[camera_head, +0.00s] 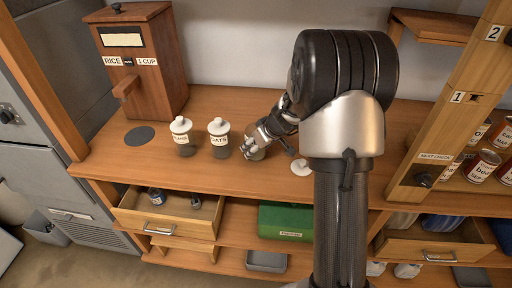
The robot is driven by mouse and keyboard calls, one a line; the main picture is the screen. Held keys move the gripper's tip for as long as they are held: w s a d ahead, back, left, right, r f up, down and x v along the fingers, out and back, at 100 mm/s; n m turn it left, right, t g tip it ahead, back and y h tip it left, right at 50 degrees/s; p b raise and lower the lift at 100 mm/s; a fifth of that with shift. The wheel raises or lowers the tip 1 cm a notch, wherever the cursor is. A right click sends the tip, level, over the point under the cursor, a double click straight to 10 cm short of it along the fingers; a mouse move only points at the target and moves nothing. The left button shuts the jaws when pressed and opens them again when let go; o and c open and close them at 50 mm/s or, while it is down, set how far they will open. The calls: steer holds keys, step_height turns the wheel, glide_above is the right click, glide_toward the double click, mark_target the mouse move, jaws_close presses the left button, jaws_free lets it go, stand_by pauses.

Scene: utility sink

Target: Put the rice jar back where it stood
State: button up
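My gripper (266,137) is low over the counter, right beside a third jar (256,153) in the row. The gripper covers much of this jar, and its label cannot be read, so I cannot confirm it is the rice jar. Whether the fingers are closed on it is unclear. To its left stand two upright jars with white lids, the oats jar (219,141) and another labelled jar (182,138). A small white disc (300,167), possibly a lid, lies on the counter just right of the gripper.
A wooden rice dispenser (140,70) marked "1 CUP" stands at the back left, with a dark round mat (139,136) before it. An open drawer (168,216) juts out below. A can rack (455,140) stands right. My arm hides the counter's right middle.

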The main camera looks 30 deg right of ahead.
steer(key=shift+f+b, duration=0.1)
steer(key=shift+b, duration=0.2)
steer(key=o, duration=1.4)
